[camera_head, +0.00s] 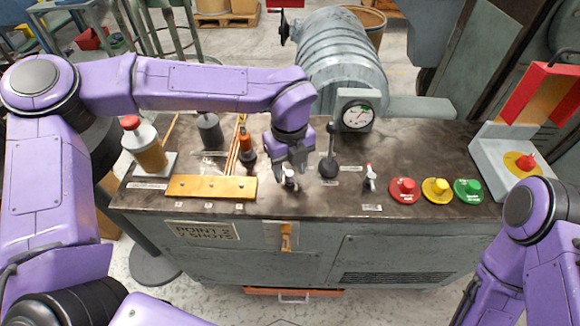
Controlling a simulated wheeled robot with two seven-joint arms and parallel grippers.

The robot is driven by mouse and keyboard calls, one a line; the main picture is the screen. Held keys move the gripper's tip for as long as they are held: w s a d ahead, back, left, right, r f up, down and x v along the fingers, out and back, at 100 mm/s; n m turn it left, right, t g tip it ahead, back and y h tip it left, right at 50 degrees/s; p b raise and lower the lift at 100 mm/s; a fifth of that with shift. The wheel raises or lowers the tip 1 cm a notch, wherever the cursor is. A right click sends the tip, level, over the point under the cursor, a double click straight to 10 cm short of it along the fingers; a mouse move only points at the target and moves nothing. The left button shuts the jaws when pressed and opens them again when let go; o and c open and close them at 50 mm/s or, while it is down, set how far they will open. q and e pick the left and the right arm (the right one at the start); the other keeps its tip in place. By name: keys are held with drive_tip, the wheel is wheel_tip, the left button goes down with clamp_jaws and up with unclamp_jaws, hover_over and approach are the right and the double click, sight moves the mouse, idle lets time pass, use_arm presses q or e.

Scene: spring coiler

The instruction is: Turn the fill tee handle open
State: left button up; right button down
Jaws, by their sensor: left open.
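My left arm reaches in from the left over the grey bench. My left gripper (292,168) points down, open, with its fingers around or just above a small pale metal fitting (290,181) near the bench's front edge. The fingers partly hide this fitting, so I cannot tell whether they touch it. A similar small fitting with a red-tipped handle (369,176) stands upright to the right. The labels are too small to read, so I cannot tell which one is the fill tee handle. My right arm shows at the lower right; its gripper is out of view.
A black-knobbed lever (329,160) stands close to the right of my left gripper, with a dial gauge (357,112) behind. Red (404,190), yellow (436,190) and green (467,190) buttons lie rightward. A yellow bar (211,187) and a bottle (146,147) are left.

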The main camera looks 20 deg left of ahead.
use_arm(q)
drive_tip(key=shift+f, duration=0.25)
clamp_jaws()
drive_tip(key=m+p, duration=0.2)
drive_tip(key=shift+r+p, duration=0.25)
drive_tip(key=shift+p, duration=0.05)
drive_tip(key=m+p, duration=1.2)
drive_tip(key=m, duration=0.1)
drive_tip(key=shift+p, duration=0.4)
drive_tip(key=shift+f+m+p, duration=0.15)
drive_tip(key=shift+m+p, duration=0.65)
drive_tip(key=shift+m, duration=0.6)
